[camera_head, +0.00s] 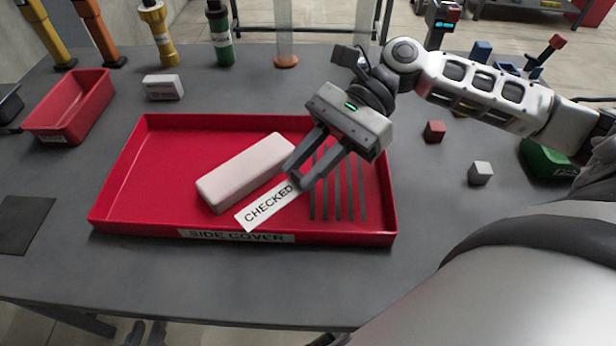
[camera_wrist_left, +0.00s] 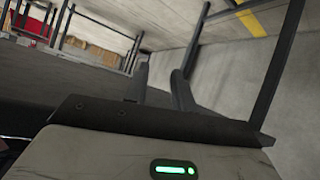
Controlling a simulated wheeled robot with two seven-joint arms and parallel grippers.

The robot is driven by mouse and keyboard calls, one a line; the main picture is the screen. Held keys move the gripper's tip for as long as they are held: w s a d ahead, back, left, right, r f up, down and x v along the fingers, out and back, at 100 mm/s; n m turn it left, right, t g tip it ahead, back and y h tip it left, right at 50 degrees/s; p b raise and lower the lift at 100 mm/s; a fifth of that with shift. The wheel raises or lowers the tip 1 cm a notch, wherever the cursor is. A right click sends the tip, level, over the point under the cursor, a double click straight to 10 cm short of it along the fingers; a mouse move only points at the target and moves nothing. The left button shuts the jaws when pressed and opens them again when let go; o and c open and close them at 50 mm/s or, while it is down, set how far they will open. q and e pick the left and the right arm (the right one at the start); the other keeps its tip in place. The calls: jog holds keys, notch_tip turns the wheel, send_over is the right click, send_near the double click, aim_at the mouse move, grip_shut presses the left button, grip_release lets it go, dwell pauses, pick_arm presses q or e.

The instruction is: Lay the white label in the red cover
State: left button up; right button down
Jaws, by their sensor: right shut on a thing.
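The red cover (camera_head: 125,205) is a shallow red tray on the table, marked "SIDE COVER" on its front wall. The white label (camera_head: 262,208), printed "CHECKED", is over the cover's floor, to the right of its middle. My right gripper (camera_head: 298,180) comes in from the right and is shut on the label's upper right end. Its fingers hide that end. I cannot tell whether the label touches the floor. My left gripper (camera_wrist_left: 160,82) shows only in the left wrist view, with its fingers apart and nothing between them.
A pale block (camera_head: 245,172) lies in the cover, close beside the label. Dark slots (camera_head: 340,200) mark the cover's right part. A red bin (camera_head: 70,108) and a small white box (camera_head: 163,87) stand behind left. Small red (camera_head: 434,131) and grey (camera_head: 480,173) cubes lie right.

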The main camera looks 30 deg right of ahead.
jog(key=w+f, duration=0.1)
jog(key=w+d+f, duration=0.1)
jog(key=f, duration=0.1)
jog(key=w+d+f+b, duration=0.1)
jog(key=f, duration=0.1)
jog(key=shift+w+d, duration=0.15)
notch_tip(320, 180, down, 4)
jog(key=shift+w+r+b, duration=0.15)
jog(key=shift+r+b, duration=0.1)
jog(key=shift+b, duration=0.1)
jog(key=c, duration=1.2)
grip_release()
jog(key=shift+o, duration=0.2)
jog(key=shift+d, duration=0.1)
jog(key=v, duration=1.2)
jog(key=shift+r, duration=0.15)
